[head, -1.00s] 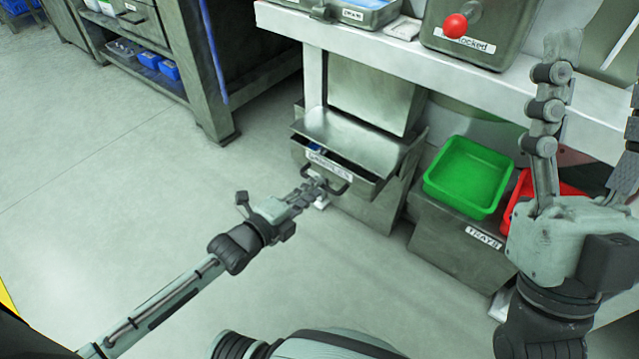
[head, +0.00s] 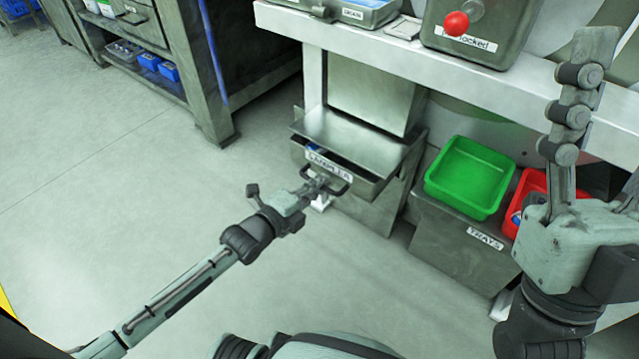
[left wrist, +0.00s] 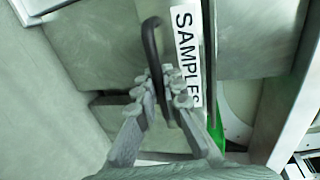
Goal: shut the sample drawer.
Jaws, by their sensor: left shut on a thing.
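The sample drawer (head: 370,181) is a grey metal drawer under the bench, with a "SAMPLES" label (head: 328,165) on its front. It stands partly open, with a dark gap and something blue (head: 316,149) inside below a metal lid plate. My left gripper (head: 320,184) is at the drawer's dark bar handle (head: 341,186). In the left wrist view its fingers (left wrist: 163,88) are closed around the handle (left wrist: 150,45), beside the label (left wrist: 187,50). My right gripper (head: 614,80) is raised at the right with its fingers apart, partly cut off by the frame edge.
A green tray (head: 468,176) and a red tray (head: 530,190) stand on a grey box labelled "TRAYS" (head: 455,240), right of the drawer. The white bench edge (head: 440,75) runs above. The floor (head: 130,190) at left is clear.

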